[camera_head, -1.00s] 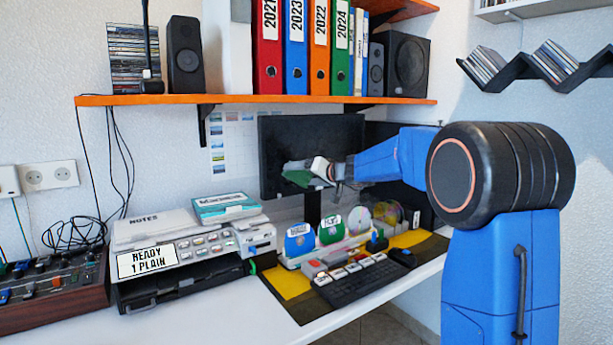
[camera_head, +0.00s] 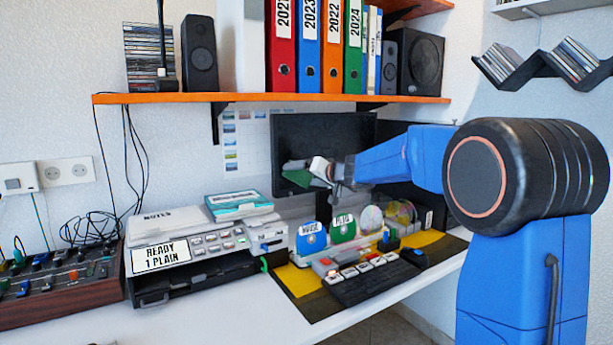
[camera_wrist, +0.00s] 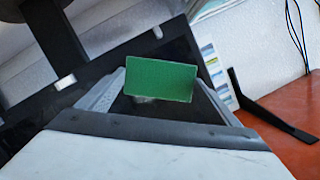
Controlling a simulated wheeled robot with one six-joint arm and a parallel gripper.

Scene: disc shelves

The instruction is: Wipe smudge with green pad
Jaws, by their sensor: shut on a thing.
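The green pad (camera_wrist: 160,79) is gripped between the fingers of my gripper (camera_wrist: 160,95) in the wrist view, held in front of the dark monitor screen. In the head view the green pad (camera_head: 298,179) shows at the tip of my gripper (camera_head: 312,168), in front of the lower left of the monitor (camera_head: 325,135). A faint pale smudge (camera_wrist: 146,99) shows just below the pad in the wrist view, partly hidden by the pad. I cannot tell whether the pad touches the screen.
A printer (camera_head: 200,250) is at the left. An orange shelf (camera_head: 250,97) with binders and speakers runs above the monitor.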

